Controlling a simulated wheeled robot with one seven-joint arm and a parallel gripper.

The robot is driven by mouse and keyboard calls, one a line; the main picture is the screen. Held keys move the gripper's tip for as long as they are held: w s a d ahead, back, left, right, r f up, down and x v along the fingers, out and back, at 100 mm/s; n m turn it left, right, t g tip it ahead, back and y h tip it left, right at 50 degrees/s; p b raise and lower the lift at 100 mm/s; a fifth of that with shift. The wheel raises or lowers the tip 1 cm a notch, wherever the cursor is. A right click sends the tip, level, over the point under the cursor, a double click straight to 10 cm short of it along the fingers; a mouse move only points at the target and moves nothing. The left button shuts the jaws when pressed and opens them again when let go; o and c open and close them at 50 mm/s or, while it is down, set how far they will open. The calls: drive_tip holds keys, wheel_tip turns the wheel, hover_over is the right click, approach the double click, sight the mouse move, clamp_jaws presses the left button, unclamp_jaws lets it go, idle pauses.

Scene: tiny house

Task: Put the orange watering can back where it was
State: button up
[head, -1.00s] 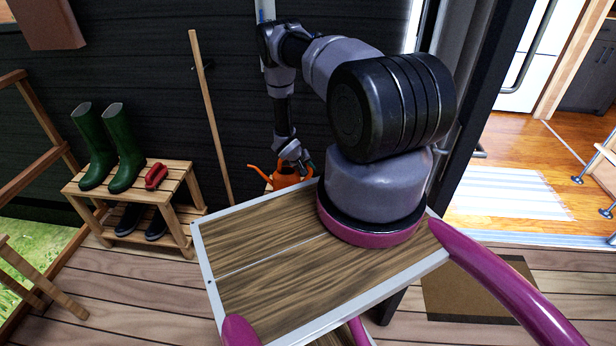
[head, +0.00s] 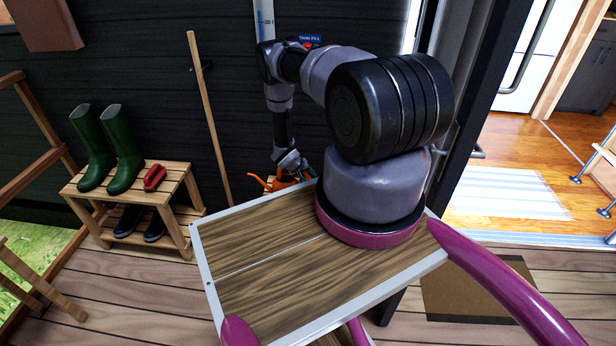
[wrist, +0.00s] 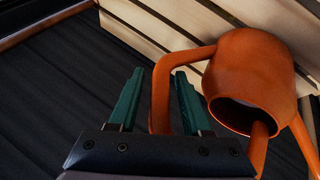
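The orange watering can (head: 284,182) is by the dark wall, beyond the wooden tabletop that hides its lower part in the head view. In the wrist view, its round body (wrist: 250,75) and opening are at the right, tilted in the picture. Its curved handle (wrist: 160,95) passes between the two teal fingers of my gripper (wrist: 160,75). The fingers are closed in around the handle, and the can moves along with them. Pale wooden slats (wrist: 150,25) lie behind the can. I cannot tell whether the can touches them.
A wooden rack (head: 180,190) with green boots (head: 120,150) and a red item (head: 154,177) stands at the left. A wooden pole (head: 208,110) leans on the wall. The wooden tabletop (head: 250,250) lies in front of the can. An open doorway is at the right.

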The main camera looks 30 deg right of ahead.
drive_tip(key=v, duration=1.2)
wheel_tip(320, 180, up, 34)
drive_tip(key=w+m, duration=0.2)
drive_tip(key=m, duration=0.1)
drive_tip(key=s+a+r+y, duration=0.25)
drive_tip(key=s+r, duration=0.55)
drive_tip(key=r, duration=0.4)
drive_tip(key=s+a+r+y, duration=0.1)
drive_tip(key=s+a+r, duration=0.3)
drive_tip(key=s+r, duration=0.65)
drive_tip(key=s+a+r+n+t+y, duration=0.2)
drive_tip(key=s+a+r+t+y, duration=0.2)
drive_tip(key=s+a+r, duration=0.5)
drive_tip(key=s+r+y, duration=0.1)
drive_tip(key=s, duration=0.2)
drive_tip(key=shift+s+a+r, duration=0.2)
drive_tip(key=shift+s+a, duration=0.2)
